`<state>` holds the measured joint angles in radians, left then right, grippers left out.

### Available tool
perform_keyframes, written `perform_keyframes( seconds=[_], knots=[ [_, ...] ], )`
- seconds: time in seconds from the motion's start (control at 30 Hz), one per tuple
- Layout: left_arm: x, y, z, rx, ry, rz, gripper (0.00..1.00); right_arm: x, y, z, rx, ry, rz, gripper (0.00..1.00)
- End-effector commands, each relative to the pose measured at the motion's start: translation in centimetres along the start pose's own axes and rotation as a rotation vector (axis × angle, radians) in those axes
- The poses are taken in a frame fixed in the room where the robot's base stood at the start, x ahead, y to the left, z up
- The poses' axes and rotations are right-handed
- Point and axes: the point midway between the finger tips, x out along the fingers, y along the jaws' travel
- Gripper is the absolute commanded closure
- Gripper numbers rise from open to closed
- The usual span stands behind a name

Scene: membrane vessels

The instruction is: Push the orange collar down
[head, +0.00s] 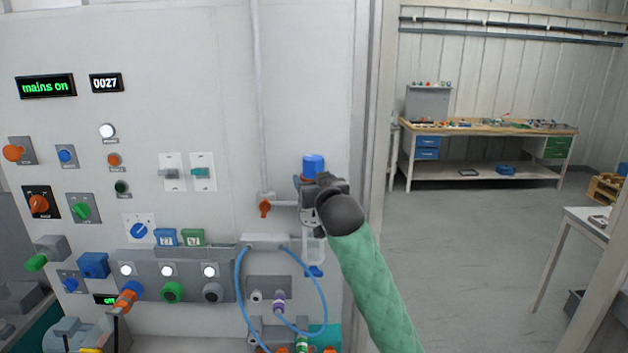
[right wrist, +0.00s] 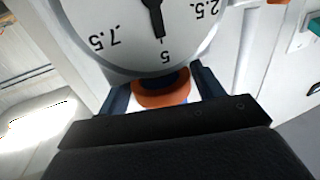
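The orange collar (right wrist: 163,92) shows in the right wrist view, just below a round white gauge dial (right wrist: 160,30), with a bit of blue at its lower edge. My right gripper (right wrist: 162,88) has one dark finger on each side of the collar, with narrow light gaps between. It looks open around the collar; firm contact does not show. In the head view my right gripper (head: 318,190) is at the pipework on the panel, just below a blue cap (head: 313,165). My left gripper is not in view.
The grey panel (head: 220,60) carries many knobs, switches and lamps on the left. A blue hose (head: 240,300) loops below. A workbench (head: 490,128) stands far off at right, with open floor before it.

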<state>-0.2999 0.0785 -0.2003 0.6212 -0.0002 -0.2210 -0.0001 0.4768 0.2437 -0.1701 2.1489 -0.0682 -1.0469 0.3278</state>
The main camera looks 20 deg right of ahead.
Motion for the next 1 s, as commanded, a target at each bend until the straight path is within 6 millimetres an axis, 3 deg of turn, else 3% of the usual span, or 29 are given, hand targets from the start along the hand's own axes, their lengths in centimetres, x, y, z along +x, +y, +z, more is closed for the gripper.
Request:
perform_keyframes(
  seconds=[0.03,0.23,0.53,0.8,0.83,0.9,1.0],
  knots=[
    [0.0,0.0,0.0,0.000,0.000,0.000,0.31,0.0,0.0,0.0,0.000,0.000,0.000,0.44],
    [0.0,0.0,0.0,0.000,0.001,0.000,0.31,0.0,0.0,0.0,0.000,0.000,0.000,0.83],
    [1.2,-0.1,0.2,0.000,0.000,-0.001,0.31,0.0,0.0,1.5,0.001,-0.001,0.000,0.83],
    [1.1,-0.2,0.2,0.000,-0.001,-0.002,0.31,0.0,-0.1,1.6,-0.001,-0.004,-0.001,0.83],
    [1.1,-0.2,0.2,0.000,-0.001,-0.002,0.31,0.0,-0.1,1.6,-0.001,-0.005,0.000,0.36],
    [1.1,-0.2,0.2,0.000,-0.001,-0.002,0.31,0.0,0.0,1.6,0.000,-0.004,0.000,0.23],
    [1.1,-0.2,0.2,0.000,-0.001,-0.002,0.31,0.0,0.0,1.5,0.000,-0.003,0.000,0.20]
  ],
)
